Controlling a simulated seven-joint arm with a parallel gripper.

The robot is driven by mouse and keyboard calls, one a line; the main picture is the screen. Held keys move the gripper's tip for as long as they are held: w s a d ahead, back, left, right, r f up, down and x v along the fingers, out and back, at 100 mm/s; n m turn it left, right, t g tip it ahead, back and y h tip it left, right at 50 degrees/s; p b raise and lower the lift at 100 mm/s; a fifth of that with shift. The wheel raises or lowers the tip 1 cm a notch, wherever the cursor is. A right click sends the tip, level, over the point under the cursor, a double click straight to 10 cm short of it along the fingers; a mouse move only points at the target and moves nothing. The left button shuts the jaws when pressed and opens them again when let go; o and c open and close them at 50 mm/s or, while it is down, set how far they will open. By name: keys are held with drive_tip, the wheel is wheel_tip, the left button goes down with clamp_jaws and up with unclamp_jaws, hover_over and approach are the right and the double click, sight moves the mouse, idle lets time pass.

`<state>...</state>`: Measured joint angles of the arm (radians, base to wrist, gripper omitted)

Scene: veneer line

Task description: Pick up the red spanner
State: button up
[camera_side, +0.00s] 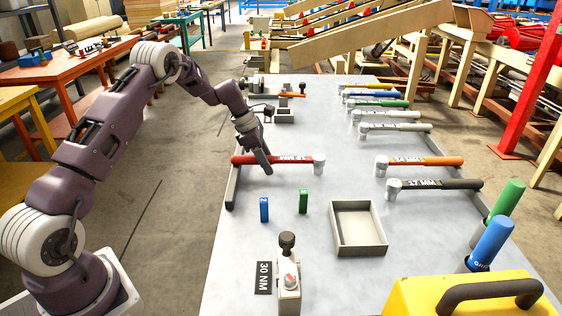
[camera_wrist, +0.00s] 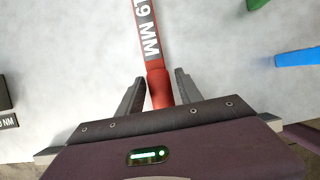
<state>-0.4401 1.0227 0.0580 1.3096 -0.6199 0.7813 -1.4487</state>
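The red spanner (camera_side: 243,160) lies across the left part of the grey bench in the side view, its pale grey head (camera_side: 319,163) to the right. My gripper (camera_side: 265,164) points down at the handle, left of the head. In the wrist view the red handle (camera_wrist: 157,86) runs between the two fingers of my gripper (camera_wrist: 160,78), with a gap on each side. The fingers are open. The spanner's head is out of the wrist view.
A blue block (camera_side: 264,208) and a green block (camera_side: 303,201) stand in front of the spanner. An open grey tray (camera_side: 336,237) is to their right. An orange spanner (camera_side: 430,161) and a dark one (camera_side: 440,184) lie at right. A 30 NM device (camera_side: 289,292) stands in front.

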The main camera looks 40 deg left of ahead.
clamp_jaws()
idle(1.2)
